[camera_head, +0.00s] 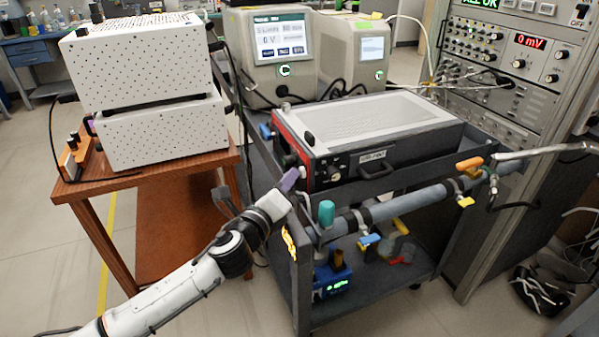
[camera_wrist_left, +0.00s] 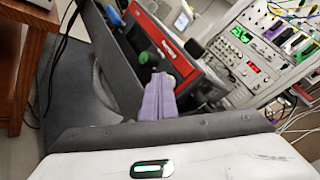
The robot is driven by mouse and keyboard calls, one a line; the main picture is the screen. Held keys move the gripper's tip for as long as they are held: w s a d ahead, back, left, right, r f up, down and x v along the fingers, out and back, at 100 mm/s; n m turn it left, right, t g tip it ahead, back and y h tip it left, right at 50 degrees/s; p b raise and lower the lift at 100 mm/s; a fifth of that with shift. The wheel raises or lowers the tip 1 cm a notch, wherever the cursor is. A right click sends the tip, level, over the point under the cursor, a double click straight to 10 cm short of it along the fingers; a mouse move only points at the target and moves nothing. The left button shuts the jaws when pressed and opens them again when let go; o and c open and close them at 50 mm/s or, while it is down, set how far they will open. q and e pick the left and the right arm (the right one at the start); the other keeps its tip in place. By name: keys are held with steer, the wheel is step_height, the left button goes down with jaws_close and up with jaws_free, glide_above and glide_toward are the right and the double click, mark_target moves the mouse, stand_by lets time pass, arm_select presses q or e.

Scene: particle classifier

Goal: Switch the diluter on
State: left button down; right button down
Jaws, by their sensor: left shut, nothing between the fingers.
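The box I take to be the diluter (camera_head: 375,122) lies on the upper level of the dark cart, with a pale perforated top and a red front-left panel. My left gripper (camera_head: 292,176) has purple fingers, shut and empty, in front of the panel's near end. The fingers also show in the left wrist view (camera_wrist_left: 158,82), pointing towards the panel. I cannot tell whether they touch it, and they hide part of it. My right gripper is not in view.
A grey pipe (camera_head: 405,205) with coloured valve handles runs along the cart's near side. Two white perforated boxes (camera_head: 140,70) stand on a wooden table at left. Two screen instruments (camera_head: 270,50) stand behind, and a tall rack (camera_head: 510,70) at right.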

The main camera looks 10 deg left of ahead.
arm_select(q)
steer(key=shift+s+f, duration=0.2)
steer(key=shift+f, duration=0.1)
steer(key=shift+s+a+r+p, duration=0.1)
steer(key=shift+s+a+p, duration=0.1)
steer(key=shift+s+a, duration=0.4)
steer(key=shift+s+a+f+p, duration=0.1)
steer(key=shift+s+a+p, duration=0.15)
steer(key=shift+a, duration=0.6)
steer(key=shift+s+a+r+p, duration=0.15)
steer(key=shift+s+a, duration=0.35)
steer(key=shift+a, duration=0.25)
